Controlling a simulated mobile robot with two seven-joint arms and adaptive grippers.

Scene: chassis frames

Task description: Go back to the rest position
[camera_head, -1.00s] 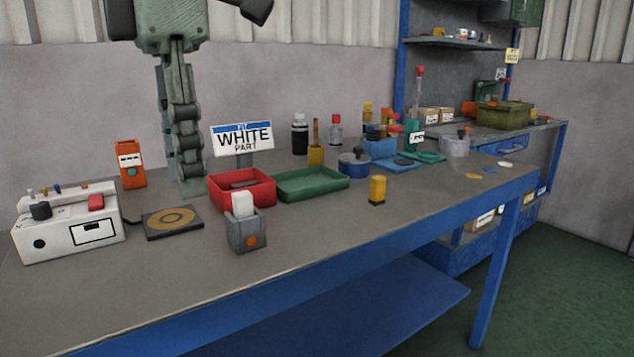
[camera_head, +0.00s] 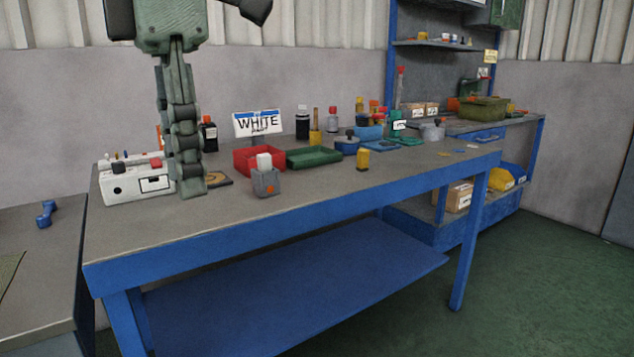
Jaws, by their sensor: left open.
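My left gripper (camera_head: 181,185) comes down from the top left of the head view, its fingers pointing down. It is open and seen edge-on, with nothing visible in it. In the picture it overlaps the white device (camera_head: 130,183) and the dark square plate (camera_head: 218,179), hiding parts of both; I cannot tell its distance from the table. My right gripper does not show.
The blue-framed workbench (camera_head: 330,197) carries a red tray (camera_head: 245,161), a green tray (camera_head: 313,158), a grey box with a white block (camera_head: 265,182) and a white sign (camera_head: 257,123). Another table (camera_head: 45,265) stands at the left. Green floor (camera_head: 540,270) is clear at the right.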

